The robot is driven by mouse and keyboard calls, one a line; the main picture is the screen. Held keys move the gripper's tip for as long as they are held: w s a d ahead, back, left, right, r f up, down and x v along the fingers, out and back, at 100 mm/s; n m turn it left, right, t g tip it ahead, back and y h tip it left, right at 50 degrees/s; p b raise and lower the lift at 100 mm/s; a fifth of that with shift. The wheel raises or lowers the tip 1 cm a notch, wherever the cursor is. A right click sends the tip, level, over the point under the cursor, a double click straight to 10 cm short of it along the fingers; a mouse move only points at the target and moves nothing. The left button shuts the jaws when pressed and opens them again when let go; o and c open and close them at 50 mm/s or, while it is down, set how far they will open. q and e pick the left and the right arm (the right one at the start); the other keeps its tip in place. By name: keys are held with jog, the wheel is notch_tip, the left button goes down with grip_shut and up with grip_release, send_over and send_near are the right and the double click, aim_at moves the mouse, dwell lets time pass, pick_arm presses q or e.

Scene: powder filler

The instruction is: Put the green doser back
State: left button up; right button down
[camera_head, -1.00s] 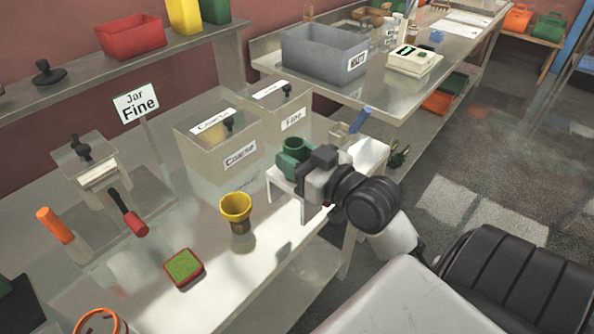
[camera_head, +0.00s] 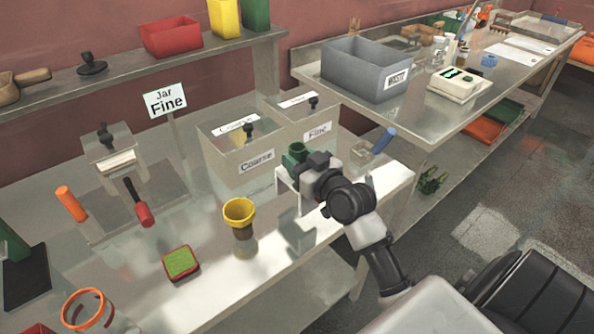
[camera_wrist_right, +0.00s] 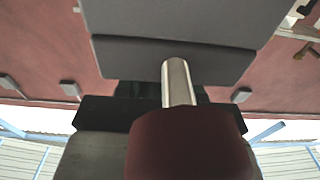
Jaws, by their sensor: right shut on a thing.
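In the right wrist view a silver rod (camera_wrist_right: 177,82) and a dark red rounded part (camera_wrist_right: 188,145) hide most of what is between the fingers. My left gripper is not in view.
Coarse (camera_head: 232,165) and Fine (camera_head: 318,132) boxes stand behind. A green-topped red-edged block (camera_head: 181,263) lies at front left. A blue-handled tool (camera_head: 384,141) is to the right. A grey waste bin (camera_head: 355,75) is farther back.

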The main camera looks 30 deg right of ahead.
jog(key=shift+w+f, duration=0.15)
jog(key=shift+w, duration=0.1)
notch_tip(320, 180, down, 3)
jog(key=shift+f, duration=0.45)
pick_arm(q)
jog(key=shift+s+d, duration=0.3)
pick_arm(e)
jog(key=shift+f, duration=0.15)
jog(key=c, duration=0.7)
grip_release()
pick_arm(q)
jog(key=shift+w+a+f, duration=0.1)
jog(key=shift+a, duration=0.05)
